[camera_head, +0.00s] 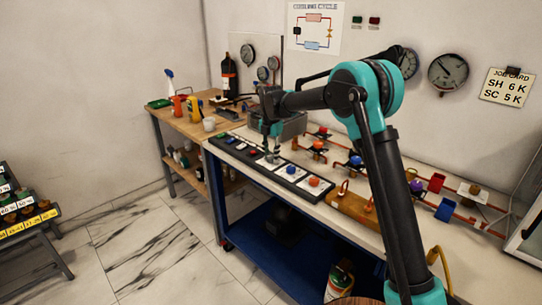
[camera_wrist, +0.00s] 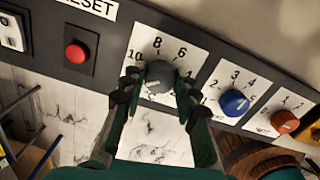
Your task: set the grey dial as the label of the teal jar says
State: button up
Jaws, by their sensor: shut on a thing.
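The grey dial (camera_wrist: 158,76) sits on a white scale plate in the wrist view, with 10, 8, 6 and 4 readable around it. My gripper (camera_wrist: 155,88) has a finger on either side of the dial and is shut on it. Which number the dial points to is too small to tell. In the head view my gripper (camera_head: 271,153) reaches down onto the long control panel (camera_head: 292,187) and hides the dial. I cannot pick out the teal jar or read its label in either view.
A blue dial (camera_wrist: 234,102) and an orange dial (camera_wrist: 285,123) sit right of the grey one; a red button (camera_wrist: 77,53) is left. A rack of labelled jars (camera_head: 28,214) stands far left. Pipes with valves (camera_head: 355,162) lie behind the panel.

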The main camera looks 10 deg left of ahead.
jog(key=shift+c, duration=1.3)
jog(key=shift+m, duration=0.3)
